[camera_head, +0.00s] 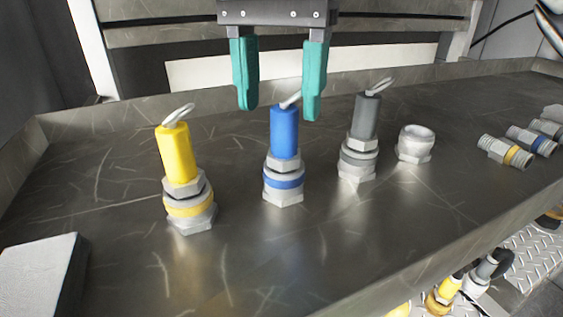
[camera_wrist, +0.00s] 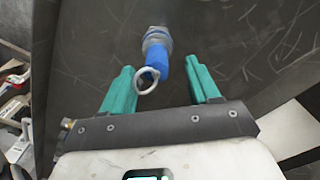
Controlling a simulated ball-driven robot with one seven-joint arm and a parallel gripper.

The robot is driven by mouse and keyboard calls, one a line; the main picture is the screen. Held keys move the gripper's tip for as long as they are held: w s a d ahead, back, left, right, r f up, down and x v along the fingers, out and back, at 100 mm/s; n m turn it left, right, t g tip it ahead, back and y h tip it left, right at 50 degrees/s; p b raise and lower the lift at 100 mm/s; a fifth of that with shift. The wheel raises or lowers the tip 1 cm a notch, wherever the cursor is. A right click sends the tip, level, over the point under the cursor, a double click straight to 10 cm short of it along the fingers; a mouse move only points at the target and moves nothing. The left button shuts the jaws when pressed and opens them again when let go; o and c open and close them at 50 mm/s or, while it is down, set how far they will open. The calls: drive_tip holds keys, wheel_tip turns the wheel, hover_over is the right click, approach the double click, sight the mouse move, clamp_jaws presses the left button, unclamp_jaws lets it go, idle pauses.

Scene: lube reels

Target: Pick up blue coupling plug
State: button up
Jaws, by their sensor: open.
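The blue coupling plug (camera_head: 284,132) stands upright in a metal fitting with a blue band (camera_head: 283,184) on the metal tray, between the yellow and grey plugs. A wire ring sits at its top. The blue plug also shows in the wrist view (camera_wrist: 160,63), with its ring (camera_wrist: 146,80) toward my gripper. My gripper (camera_head: 279,112) is open, with two teal fingers pointing down. In the head view the fingers appear on either side of the plug's top. In the wrist view the plug lies between the fingers (camera_wrist: 160,76), near their tips. The fingers hold nothing.
A yellow plug (camera_head: 178,153) stands to the left and a grey plug (camera_head: 364,117) to the right. A bare fitting (camera_head: 415,143) and several loose couplings (camera_head: 505,152) lie further right on the metal tray (camera_head: 110,262). A pale block (camera_head: 42,268) sits at the left front.

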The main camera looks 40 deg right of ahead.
sight(283, 134)
drive_tip(key=shift+s+d+f, duration=0.1)
drive_tip(key=shift+f, duration=1.3)
drive_tip(key=shift+s+d+f, duration=0.1)
drive_tip(key=shift+f, duration=1.25)
drive_tip(key=shift+w, duration=0.1)
clamp_jaws()
